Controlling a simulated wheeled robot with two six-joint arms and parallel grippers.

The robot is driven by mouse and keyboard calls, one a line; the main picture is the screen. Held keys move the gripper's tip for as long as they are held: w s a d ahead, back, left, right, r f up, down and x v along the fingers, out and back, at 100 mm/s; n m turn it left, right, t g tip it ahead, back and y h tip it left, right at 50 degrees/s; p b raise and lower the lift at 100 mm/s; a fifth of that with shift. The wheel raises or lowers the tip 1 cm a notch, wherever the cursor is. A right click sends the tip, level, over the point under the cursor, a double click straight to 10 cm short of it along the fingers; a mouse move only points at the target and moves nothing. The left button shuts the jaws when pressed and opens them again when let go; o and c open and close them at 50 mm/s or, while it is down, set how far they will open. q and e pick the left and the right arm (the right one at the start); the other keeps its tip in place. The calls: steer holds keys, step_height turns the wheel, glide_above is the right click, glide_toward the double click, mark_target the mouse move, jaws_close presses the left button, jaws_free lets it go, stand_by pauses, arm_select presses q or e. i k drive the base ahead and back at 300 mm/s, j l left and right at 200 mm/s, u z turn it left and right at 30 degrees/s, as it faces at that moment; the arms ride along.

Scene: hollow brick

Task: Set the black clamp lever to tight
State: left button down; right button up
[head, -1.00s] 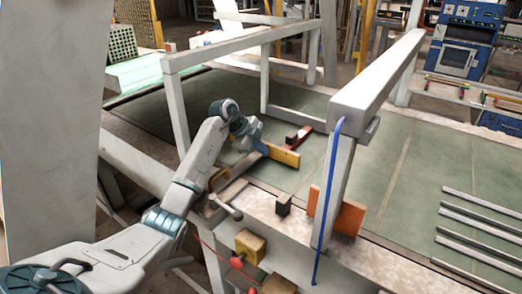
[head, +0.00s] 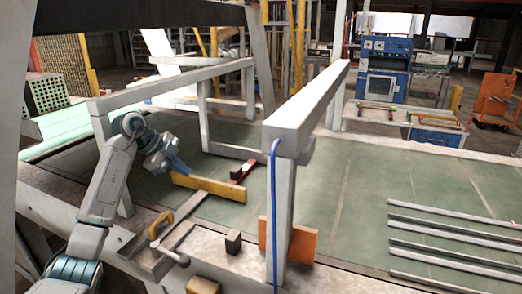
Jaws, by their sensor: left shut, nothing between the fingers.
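My left gripper (head: 180,166) is shut and empty, with blue-grey fingers. It is beyond the lever, above the bench and close to the left end of a yellow bar (head: 210,187). I cannot tell whether it touches the bar. My right gripper is not in view.
A white frame beam (head: 308,110) on a post with a blue cable (head: 273,215) stands right of the lever. An orange plate (head: 301,243) and a dark block (head: 233,241) are near the post. A red piece (head: 238,172) lies behind the yellow bar. Metal strips (head: 450,240) lie at right.

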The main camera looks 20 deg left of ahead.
mark_target(184, 261)
steer(key=k+l, duration=1.25)
